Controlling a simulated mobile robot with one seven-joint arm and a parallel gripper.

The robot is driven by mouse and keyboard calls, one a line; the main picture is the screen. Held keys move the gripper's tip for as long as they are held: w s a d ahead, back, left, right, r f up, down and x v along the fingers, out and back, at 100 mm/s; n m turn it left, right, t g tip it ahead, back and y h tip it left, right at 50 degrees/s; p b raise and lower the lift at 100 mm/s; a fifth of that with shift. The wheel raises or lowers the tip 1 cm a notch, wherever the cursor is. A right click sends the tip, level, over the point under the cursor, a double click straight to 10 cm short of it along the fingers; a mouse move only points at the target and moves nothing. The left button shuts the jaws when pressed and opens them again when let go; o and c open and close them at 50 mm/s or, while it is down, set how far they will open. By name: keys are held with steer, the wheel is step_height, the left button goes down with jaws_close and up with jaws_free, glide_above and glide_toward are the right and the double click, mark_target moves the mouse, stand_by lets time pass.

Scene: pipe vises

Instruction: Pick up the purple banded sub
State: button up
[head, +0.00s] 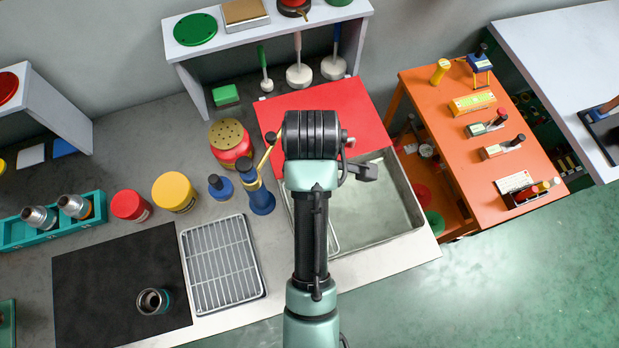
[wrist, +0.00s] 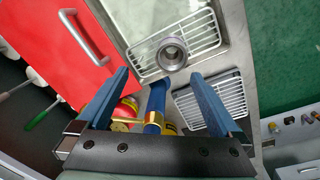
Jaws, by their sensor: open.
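My gripper (wrist: 161,75) is open in the wrist view, with two blue fingers wide apart and nothing between their tips. A grey metal ring-topped sub (wrist: 172,54) stands over a white wire rack, just beyond and between the fingertips. I see it from above; no purple band is clear, and my arm hides that spot in the head view. Another metal sub (head: 153,301) stands on the black mat. Two more metal subs, a left one (head: 40,217) and a right one (head: 75,206), lie in the teal holder; the right one shows an orange band.
A blue vise (head: 258,192) with a brass handle stands left of my arm and also shows below the fingertips in the wrist view (wrist: 155,105). A metal sink (head: 385,215) and red board (head: 350,110) lie nearby. A wire rack (head: 222,264) sits beside the mat.

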steer(key=shift+n+g, duration=0.3)
steer(key=shift+g, duration=0.2)
steer(key=f, duration=0.2)
steer(key=s+f, duration=0.1)
steer(key=f, duration=0.3)
steer(key=shift+s, duration=0.3)
steer(key=shift+w+a+f+p, duration=0.1)
steer(key=shift+f+p, duration=0.4)
steer(key=shift+f, duration=1.1)
steer(key=shift+w+f+p, duration=0.1)
steer(key=shift+f+p, duration=0.35)
steer(key=shift+f, duration=1.1)
jaws_close()
